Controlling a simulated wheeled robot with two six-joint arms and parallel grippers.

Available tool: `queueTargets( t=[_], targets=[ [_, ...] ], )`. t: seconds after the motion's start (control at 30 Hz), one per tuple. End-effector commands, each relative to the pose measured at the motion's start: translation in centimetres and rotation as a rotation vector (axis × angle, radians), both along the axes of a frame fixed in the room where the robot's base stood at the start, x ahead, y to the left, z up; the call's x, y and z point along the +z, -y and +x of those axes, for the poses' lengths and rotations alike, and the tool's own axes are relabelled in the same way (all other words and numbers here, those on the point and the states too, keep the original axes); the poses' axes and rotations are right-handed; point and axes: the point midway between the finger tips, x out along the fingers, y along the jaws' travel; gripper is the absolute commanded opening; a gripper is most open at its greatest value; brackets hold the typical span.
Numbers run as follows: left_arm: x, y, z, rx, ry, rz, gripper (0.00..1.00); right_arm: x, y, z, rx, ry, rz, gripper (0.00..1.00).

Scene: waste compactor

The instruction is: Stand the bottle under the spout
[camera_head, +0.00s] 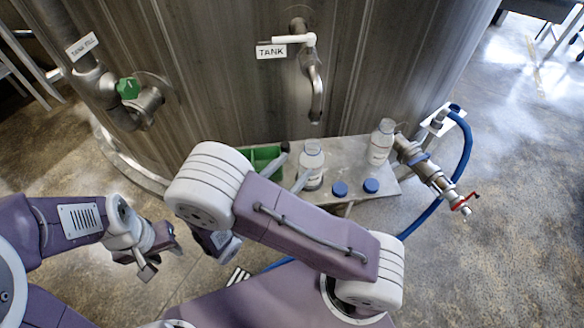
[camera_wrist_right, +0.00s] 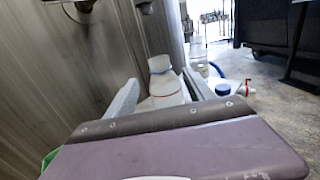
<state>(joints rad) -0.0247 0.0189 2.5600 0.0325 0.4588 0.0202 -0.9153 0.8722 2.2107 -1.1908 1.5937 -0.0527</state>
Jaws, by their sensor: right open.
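A white, translucent bottle with a label (camera_head: 312,161) stands upright and uncapped on the bench, below the tank's curved metal spout (camera_head: 315,105). A second similar bottle (camera_head: 380,143) stands at the right end of the bench. My right gripper (camera_head: 296,163) is open, with its fingers at the left side of the nearer bottle. In the right wrist view that bottle (camera_wrist_right: 165,86) shows between the two spread fingers; I cannot tell whether they touch it. My left gripper (camera_head: 163,260) is open and empty, low at the left, away from the bench.
Two blue caps (camera_head: 340,188) (camera_head: 371,185) lie on the light bench (camera_head: 349,155) in front of the bottles. A green bin (camera_head: 265,157) is at its left end, partly hidden by my arm. A metal valve (camera_head: 430,172) and blue hose (camera_head: 464,150) stand at the right.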

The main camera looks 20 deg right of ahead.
Motion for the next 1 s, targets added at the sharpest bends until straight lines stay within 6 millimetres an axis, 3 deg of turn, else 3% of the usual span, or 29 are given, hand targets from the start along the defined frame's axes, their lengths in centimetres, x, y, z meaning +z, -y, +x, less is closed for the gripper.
queueTargets(
  t=[0.07, 0.13, 0.2, 0.23, 0.3, 0.33, 0.43, 0.5, 0.6, 0.87, 1.0],
  targets=[
    [0.0, 0.0, 0.0, 0.0, 0.0, 0.0, 0.38, -0.2, 1.2, -0.6, -0.056, -0.004, 0.038, 0.62],
    [0.0, 0.0, 0.0, 0.0, 0.0, 0.0, 0.38, -1.0, 4.0, -2.7, -0.221, -0.011, 0.162, 0.62],
    [0.0, 0.0, 0.0, 0.0, 0.0, 0.0, 0.38, -3.0, 7.0, -7.1, -0.503, 0.011, 0.399, 0.62],
    [0.0, 0.0, 0.0, 0.0, 0.0, 0.0, 0.38, -4.2, 7.5, -9.3, -0.652, 0.045, 0.537, 0.62],
    [0.0, 0.0, 0.0, 0.0, 0.0, 0.0, 0.38, -6.7, 6.2, -13.0, -0.985, 0.187, 0.88, 0.62],
    [0.0, 0.0, 0.0, 0.0, 0.0, 0.0, 0.38, -7.4, 5.0, -13.5, -1.103, 0.27, 1.02, 0.62],
    [0.0, 0.0, 0.0, 0.0, 0.0, 0.0, 0.38, -7.8, 1.8, -11.7, -1.386, 0.593, 1.399, 0.62],
    [0.0, 0.0, 0.0, 0.0, 0.0, 0.0, 0.38, -7.1, 1.1, -9.5, -1.485, 0.791, 1.567, 0.62],
    [0.0, 0.0, 0.0, 0.0, 0.0, 0.0, 0.38, -6.2, 1.1, -7.7, -1.542, 0.952, 1.681, 0.62],
    [0.0, 0.0, 0.0, 0.0, 0.0, 0.0, 0.38, -6.0, 1.1, -7.3, -1.548, 0.976, 1.698, 0.62],
    [2.4, 0.0, 0.0, 0.0, 0.0, 0.0, 0.38, -3.7, 1.0, -7.3, -1.547, 0.974, 1.698, 0.62]
  ],
)
